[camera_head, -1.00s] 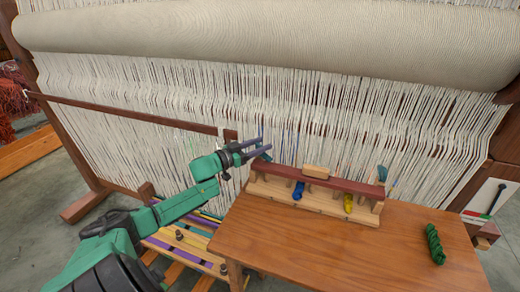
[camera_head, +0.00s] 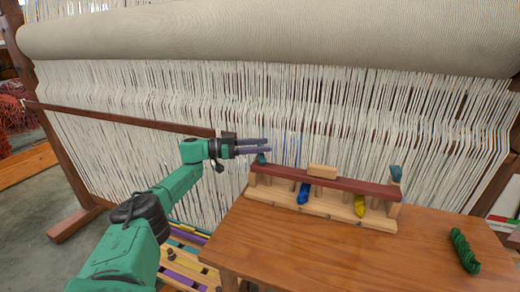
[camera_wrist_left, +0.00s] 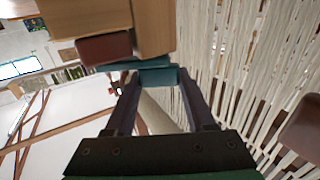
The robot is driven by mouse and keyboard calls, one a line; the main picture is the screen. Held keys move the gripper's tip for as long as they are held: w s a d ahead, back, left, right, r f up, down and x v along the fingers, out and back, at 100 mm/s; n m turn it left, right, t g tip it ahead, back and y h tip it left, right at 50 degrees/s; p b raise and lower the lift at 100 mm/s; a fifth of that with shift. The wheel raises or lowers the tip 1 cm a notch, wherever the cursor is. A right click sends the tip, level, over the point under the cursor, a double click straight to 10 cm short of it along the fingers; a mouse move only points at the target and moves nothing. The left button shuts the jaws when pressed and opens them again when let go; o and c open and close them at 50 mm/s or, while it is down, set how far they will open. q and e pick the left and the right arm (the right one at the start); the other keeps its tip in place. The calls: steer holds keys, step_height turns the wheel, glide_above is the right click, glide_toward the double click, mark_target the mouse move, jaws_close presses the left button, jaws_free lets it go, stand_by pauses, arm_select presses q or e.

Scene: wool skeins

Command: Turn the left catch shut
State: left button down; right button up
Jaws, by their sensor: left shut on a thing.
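The left catch (camera_head: 261,159) is a small teal piece at the left end of a dark red bar (camera_head: 285,171) on a wooden rack (camera_head: 330,208). A second teal catch (camera_head: 395,172) stands at the bar's right end. My left gripper (camera_head: 266,147) is at the left catch, its fingers pointing right. In the left wrist view the teal catch (camera_wrist_left: 158,76) lies between the fingertips, and the gripper is shut on it. The fingers hide part of the catch in the head view. My right gripper is out of view.
A blue skein (camera_head: 303,193) and a yellow skein (camera_head: 360,206) sit in the rack under the bar. A green skein (camera_head: 464,250) lies on the wooden table (camera_head: 330,255). The loom's white warp threads (camera_head: 400,120) rise close behind the rack.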

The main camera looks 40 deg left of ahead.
arm_select(q)
steer(key=shift+c, duration=1.2)
jaws_free()
steer(key=b+v, duration=0.4)
steer(key=v, duration=1)
steer(key=shift+a, duration=0.2)
steer(key=shift+s, duration=0.1)
